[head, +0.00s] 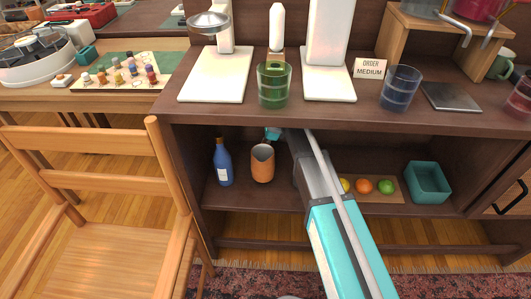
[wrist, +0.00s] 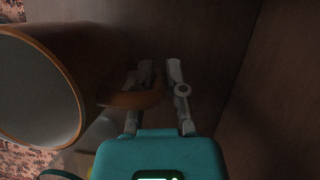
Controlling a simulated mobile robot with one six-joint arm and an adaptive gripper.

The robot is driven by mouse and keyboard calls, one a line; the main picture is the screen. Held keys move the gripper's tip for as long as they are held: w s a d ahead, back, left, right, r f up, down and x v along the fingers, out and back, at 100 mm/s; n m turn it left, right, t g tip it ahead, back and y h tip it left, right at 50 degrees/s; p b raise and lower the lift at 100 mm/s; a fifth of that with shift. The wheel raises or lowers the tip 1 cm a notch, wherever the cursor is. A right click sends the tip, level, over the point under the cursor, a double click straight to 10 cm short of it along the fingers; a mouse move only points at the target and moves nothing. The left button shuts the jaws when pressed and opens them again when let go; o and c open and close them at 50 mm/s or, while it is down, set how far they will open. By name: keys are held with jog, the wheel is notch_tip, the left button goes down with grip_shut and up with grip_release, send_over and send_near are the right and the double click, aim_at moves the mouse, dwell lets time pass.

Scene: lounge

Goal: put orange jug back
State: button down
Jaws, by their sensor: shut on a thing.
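The orange jug (head: 262,165) is upright inside the low open shelf of the dark cabinet, right of a blue bottle (head: 222,163). Whether its base touches the shelf board is hard to tell. In the wrist view the jug (wrist: 85,45) fills the left side, with its pale open mouth facing the camera. Its curved handle reaches between the fingers of my gripper (wrist: 160,78), which is shut on it.
On the same shelf to the right are a board with several fruits (head: 365,187) and a teal bin (head: 428,182). The counter above (head: 225,117) holds a green glass (head: 273,87) and a blue glass (head: 400,88). A wooden chair (head: 95,190) stands at the left.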

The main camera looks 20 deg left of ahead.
jog(key=shift+w+f+b, duration=0.2)
jog(key=shift+f+b, duration=0.45)
jog(key=shift+f, duration=0.3)
jog(key=shift+f, duration=0.1)
jog(key=c, duration=0.7)
grip_release()
jog(key=shift+r, duration=0.2)
jog(key=shift+p+v, duration=3.45)
jog(key=shift+v, duration=0.25)
